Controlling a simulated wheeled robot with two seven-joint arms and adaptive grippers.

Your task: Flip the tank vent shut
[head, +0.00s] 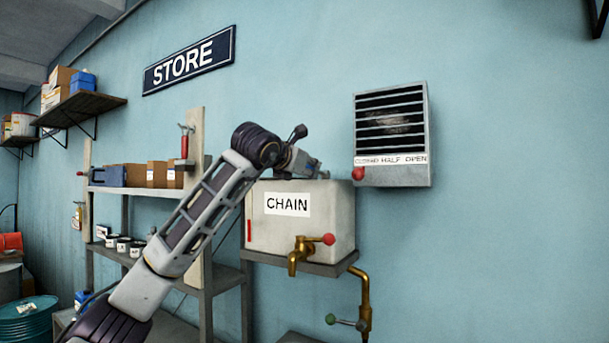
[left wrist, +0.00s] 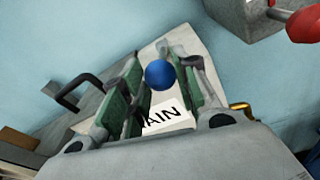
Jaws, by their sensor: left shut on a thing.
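The grey tank (head: 330,222) marked CHAIN stands on a wall shelf in the head view. Its top and part of its label (left wrist: 168,116) show in the left wrist view. My left gripper (head: 308,171) is at the tank's top, reaching in from the left. In the left wrist view, a blue ball knob (left wrist: 160,74) sits between the green-padded fingers, and the gripper is shut on it. The vent flap itself is mostly hidden by the gripper, so I cannot tell its angle. My right gripper is not in view.
A louvred wall vent (head: 391,135) with a red knob (head: 358,174) is just right of and above the tank. A brass tap (head: 301,256) with a red ball handle sticks out of the tank's front. Shelves with boxes (head: 157,174) stand to the left.

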